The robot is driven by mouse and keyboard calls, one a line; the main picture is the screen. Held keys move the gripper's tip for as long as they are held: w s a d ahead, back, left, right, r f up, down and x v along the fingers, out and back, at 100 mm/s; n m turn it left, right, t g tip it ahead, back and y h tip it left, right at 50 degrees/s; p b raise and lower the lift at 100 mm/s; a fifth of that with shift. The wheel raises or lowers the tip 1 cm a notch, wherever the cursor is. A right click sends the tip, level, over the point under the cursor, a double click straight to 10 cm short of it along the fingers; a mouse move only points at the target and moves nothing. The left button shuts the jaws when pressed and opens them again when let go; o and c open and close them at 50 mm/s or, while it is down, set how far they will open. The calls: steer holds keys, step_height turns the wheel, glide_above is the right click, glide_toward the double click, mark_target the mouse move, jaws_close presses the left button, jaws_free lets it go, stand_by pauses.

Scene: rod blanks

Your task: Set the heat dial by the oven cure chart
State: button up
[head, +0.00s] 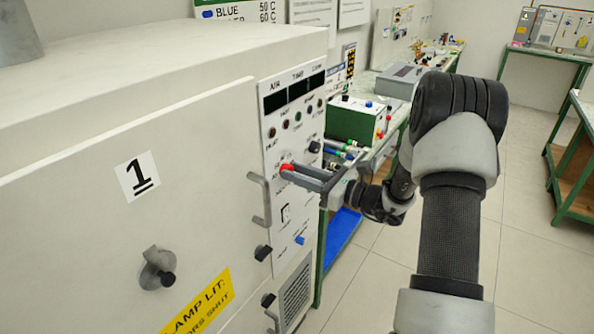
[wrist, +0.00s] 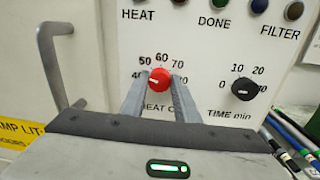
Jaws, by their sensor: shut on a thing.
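The red heat dial (wrist: 160,77) sits on the oven's white control panel (head: 283,118), with a scale around it that reads 50, 60, 70 across the top. Its white mark points left, around 40 to 50; the exact value is hard to tell. My gripper (wrist: 159,83) has one finger on each side of the dial and is shut on it. In the head view, my gripper (head: 287,172) reaches the panel from the right, at the red dial (head: 286,167). The cure chart (head: 236,11) is cut off at the top; it shows blue 50 C and a partly hidden 60 C row.
A black time dial (wrist: 244,84) is right of the heat dial. A door handle (head: 260,200) stands out left of my gripper. A green box (head: 354,120) and coloured rods (head: 338,152) lie on the bench to the right. The floor at right is clear.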

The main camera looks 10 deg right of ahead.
steer(key=m+p, duration=0.2)
steer(key=m, duration=0.3)
steer(key=shift+p, duration=0.3)
steer(key=shift+f+m, duration=0.1)
steer(key=shift+m, duration=0.2)
steer(key=o, duration=1)
steer(key=shift+o, duration=0.2)
steer(key=shift+d, duration=0.1)
steer(key=b+v, duration=0.2)
steer(key=v, duration=1.5)
steer(key=shift+s, duration=0.25)
steer(key=shift+f, duration=0.15)
